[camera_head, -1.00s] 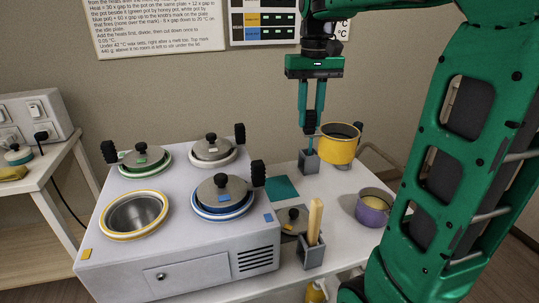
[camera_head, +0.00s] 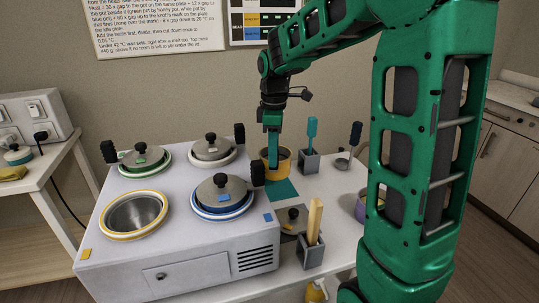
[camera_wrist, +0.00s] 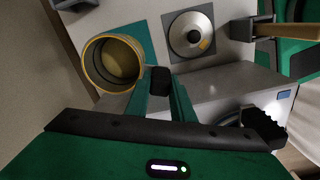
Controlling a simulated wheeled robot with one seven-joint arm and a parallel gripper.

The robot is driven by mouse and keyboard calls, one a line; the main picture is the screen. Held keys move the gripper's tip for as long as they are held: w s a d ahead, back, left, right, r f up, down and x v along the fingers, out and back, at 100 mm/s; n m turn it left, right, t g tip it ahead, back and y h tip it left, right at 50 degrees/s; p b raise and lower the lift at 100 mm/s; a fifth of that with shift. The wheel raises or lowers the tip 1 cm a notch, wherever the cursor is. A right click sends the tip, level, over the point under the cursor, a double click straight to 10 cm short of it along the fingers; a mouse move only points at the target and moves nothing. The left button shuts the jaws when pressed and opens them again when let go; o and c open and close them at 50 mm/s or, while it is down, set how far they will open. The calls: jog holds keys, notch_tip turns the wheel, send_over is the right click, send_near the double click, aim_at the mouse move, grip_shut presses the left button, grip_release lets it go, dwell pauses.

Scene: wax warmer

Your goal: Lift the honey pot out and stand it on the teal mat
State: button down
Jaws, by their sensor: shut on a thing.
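In the wrist view, the pot (camera_wrist: 113,62) overlaps the left part of the mat (camera_wrist: 142,36). I cannot tell whether its base touches anything. My gripper (camera_head: 273,160) is shut on the pot's dark handle, which shows between the fingers (camera_wrist: 158,90). The arm hides part of the pot. The yellow-ringed well (camera_head: 135,214) in the warmer is empty.
The warmer (camera_head: 180,262) holds several lidded pots with black handles. A loose lid (camera_head: 291,217) lies near the mat. Grey holders carry a wooden stick (camera_head: 315,220) and a teal spatula (camera_head: 312,130).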

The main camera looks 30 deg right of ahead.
aim_at(273, 171)
jog(key=shift+f, duration=2.85)
jog(key=shift+s+f, duration=0.1)
jog(key=shift+f, duration=0.45)
dwell(0.4)
jog(key=c, duration=1.5)
grip_release()
jog(key=shift+o, duration=0.2)
jog(key=shift+r, duration=0.1)
jog(key=shift+r, duration=3.85)
jog(key=shift+r, duration=0.1)
notch_tip(273, 171, up, 11)
jog(key=shift+f, duration=0.2)
